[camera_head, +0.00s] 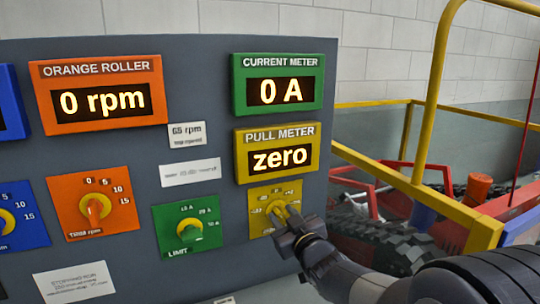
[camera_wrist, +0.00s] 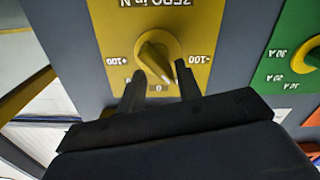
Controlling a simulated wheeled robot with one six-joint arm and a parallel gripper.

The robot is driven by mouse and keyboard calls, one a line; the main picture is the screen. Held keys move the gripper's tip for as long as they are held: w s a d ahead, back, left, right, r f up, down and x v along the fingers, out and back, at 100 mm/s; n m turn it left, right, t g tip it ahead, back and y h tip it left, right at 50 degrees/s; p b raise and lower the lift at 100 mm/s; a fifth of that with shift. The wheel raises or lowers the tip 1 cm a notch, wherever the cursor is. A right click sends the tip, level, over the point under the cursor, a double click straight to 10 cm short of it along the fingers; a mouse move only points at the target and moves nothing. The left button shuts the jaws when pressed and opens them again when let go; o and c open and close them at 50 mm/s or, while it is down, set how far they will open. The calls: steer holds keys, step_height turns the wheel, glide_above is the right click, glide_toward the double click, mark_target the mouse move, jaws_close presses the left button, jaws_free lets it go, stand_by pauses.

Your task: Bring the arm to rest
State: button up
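My gripper (camera_head: 290,222) is at the yellow dial plate (camera_head: 262,196) on the lower right of the grey panel. In the wrist view my gripper (camera_wrist: 158,75) has its two dark fingers apart, with the yellow knob (camera_wrist: 158,48) just ahead of and between the tips. I see gaps beside the knob; contact is not clear. The knob's pointer is towards the 0 mark. In the head view the knob (camera_head: 277,210) is partly hidden by the fingers.
The grey panel (camera_head: 215,80) holds an orange knob (camera_head: 95,207), a green limit knob (camera_head: 188,233) and displays. The pull meter (camera_head: 278,153) reads zero, the current meter (camera_head: 277,82) 0 A, the orange roller display (camera_head: 100,95) 0 rpm. Yellow railing (camera_head: 435,90) stands at right.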

steer(key=m+p, duration=0.1)
steer(key=p, duration=0.1)
steer(key=m+p, duration=0.1)
steer(key=p, duration=0.1)
steer(key=shift+d+r+m, duration=0.15)
steer(key=shift+r+m, duration=0.1)
steer(key=shift+m, duration=0.15)
steer(key=b+v, duration=0.2)
steer(key=v, duration=0.8)
steer(key=shift+s+f, duration=0.25)
steer(key=shift+s, duration=0.05)
steer(key=shift+d, duration=0.1)
